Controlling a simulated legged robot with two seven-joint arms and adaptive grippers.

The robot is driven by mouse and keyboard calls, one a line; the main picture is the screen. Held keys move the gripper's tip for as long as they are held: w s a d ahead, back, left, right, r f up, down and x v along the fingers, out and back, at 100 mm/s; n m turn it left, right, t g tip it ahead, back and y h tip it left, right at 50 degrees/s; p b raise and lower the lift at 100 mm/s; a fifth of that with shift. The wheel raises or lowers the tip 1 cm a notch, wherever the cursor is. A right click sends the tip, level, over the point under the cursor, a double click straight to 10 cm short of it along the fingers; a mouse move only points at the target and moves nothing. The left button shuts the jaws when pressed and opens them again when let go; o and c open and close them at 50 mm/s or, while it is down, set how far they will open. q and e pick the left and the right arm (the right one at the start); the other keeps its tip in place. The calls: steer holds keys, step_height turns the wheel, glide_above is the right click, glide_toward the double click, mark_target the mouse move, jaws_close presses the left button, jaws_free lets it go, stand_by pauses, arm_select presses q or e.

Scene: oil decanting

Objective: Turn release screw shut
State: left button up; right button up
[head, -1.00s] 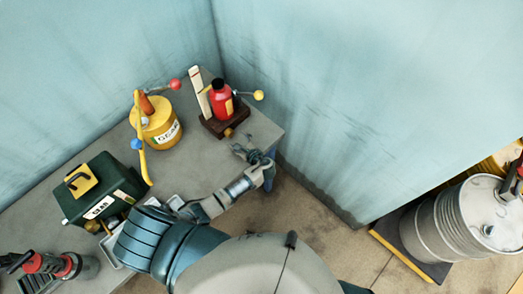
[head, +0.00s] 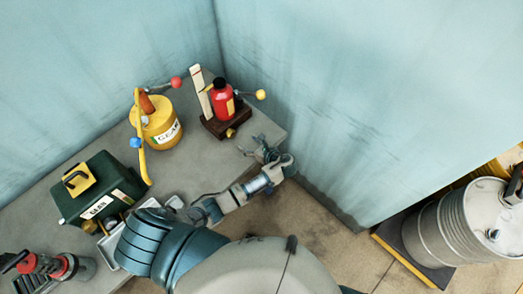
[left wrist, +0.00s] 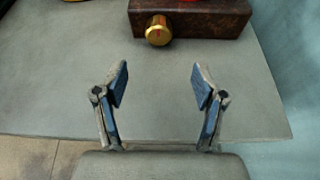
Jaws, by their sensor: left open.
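The release screw is a brass knob (head: 230,133) on the front of a dark brown base (head: 213,124) that carries a red bottle (head: 221,100). In the left wrist view the knob (left wrist: 159,31) has a red mark on its face and sits beyond my fingertips, a little left of the middle. My left gripper (head: 262,146) is open and empty, over the table's right end, in front of the knob and apart from it. In the left wrist view its two blue-padded fingers (left wrist: 160,85) are spread wide with only bare table between them. My right gripper is not in view.
A yellow can (head: 160,125) with a lever, a green box (head: 97,190) and a red-and-grey tool (head: 62,266) stand on the grey table (head: 190,165). Walls close off the back.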

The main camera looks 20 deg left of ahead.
arm_select(q)
steer(key=v, duration=0.7)
steer(key=shift+d, duration=0.1)
steer(key=shift+a, duration=0.2)
